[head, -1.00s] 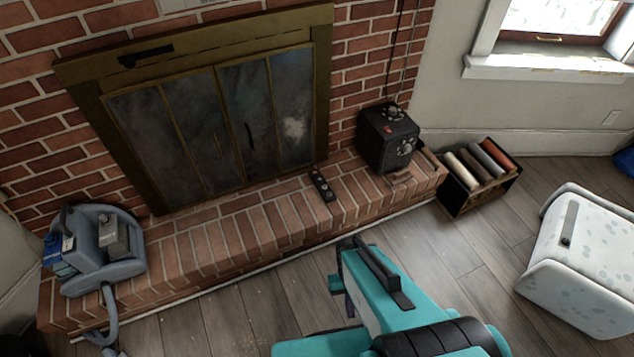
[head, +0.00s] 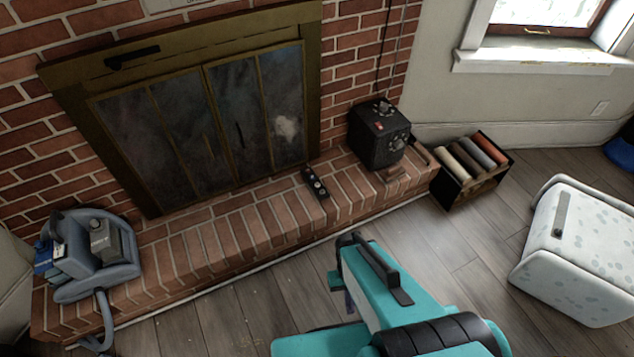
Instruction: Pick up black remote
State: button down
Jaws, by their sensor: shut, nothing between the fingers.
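The black remote (head: 316,183) lies on the brick hearth (head: 250,222), in front of the right end of the fireplace doors. Light round buttons show on its top. My teal arm comes up from the bottom of the head view. My gripper (head: 350,240) shows only as a small dark part at the far end of the arm, mostly hidden behind it. It looks shut and empty. In the picture it is below and a little right of the remote, apart from it.
A black box with knobs (head: 379,138) stands on the hearth right of the remote. A blue-grey vacuum (head: 95,260) is at the hearth's left end. A crate of rolls (head: 455,189) and a white speckled bin (head: 580,255) stand right. Wooden floor (head: 470,260) lies clear between hearth and bin.

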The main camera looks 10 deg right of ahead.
aim_at(316, 190)
jog(key=k, duration=1.35)
jog(key=u, duration=0.7)
jog(key=i, duration=0.9)
jog(key=u, duration=0.55)
jog(key=i, duration=1.05)
jog(key=z, duration=0.1)
